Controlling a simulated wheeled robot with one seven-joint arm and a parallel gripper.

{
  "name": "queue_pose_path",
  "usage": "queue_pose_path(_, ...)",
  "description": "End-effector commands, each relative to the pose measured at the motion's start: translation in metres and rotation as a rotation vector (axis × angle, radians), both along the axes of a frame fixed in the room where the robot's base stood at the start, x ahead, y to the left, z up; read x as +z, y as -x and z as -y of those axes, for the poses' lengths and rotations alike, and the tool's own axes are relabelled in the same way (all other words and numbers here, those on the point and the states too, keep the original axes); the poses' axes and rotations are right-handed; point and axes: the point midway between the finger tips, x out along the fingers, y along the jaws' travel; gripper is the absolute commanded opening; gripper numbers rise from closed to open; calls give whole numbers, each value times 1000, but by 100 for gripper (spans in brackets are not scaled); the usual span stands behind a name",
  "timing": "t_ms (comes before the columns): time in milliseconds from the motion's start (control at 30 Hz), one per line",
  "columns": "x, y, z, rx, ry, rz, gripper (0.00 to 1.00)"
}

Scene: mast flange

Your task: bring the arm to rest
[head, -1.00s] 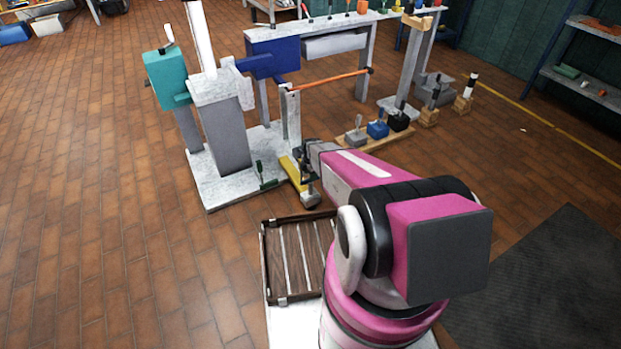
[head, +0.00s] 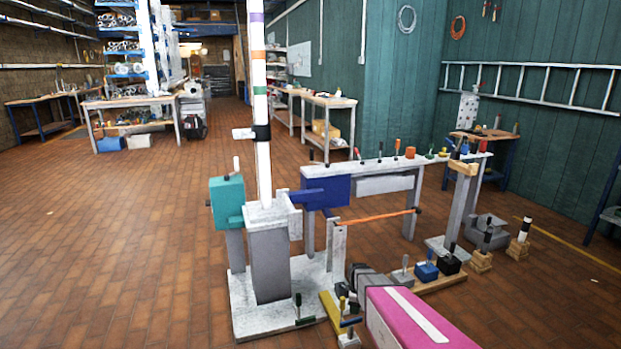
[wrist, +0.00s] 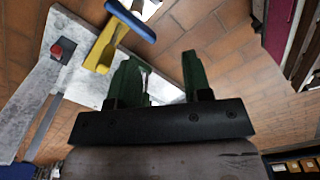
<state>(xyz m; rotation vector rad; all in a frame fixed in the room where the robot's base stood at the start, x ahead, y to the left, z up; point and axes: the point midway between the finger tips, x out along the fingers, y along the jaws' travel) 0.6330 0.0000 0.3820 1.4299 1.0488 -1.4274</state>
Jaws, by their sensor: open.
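My pink arm (head: 408,318) reaches in from the bottom of the head view, with its wrist low beside the mast stand. My gripper (head: 347,298) is small and partly hidden there. In the wrist view my gripper (wrist: 158,82) has two green fingers spread apart with nothing between them. A yellow piece (wrist: 103,48) with a blue bar (wrist: 131,20) lies beyond the left finger, apart from it. The yellow piece also shows in the head view (head: 331,313), just left of the gripper.
The mast (head: 260,110) rises from a grey post on a pale base plate (head: 245,315). An orange bar (head: 378,218) and a bench rail (head: 390,168) with tools stand behind my wrist. Several small blocks (head: 426,272) sit at its right. Open brick floor (head: 100,240) lies at left.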

Motion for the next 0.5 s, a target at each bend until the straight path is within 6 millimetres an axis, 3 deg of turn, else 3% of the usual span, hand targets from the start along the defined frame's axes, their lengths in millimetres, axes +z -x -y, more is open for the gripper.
queue_pose_path(33, 24, 19, 0, -93, 0, 4, 45)
queue_pose_path(200, 82, 60, 0, -447, -2, 4, 45)
queue_pose_path(500, 166, 132, 0, -1027, -6, 6, 45)
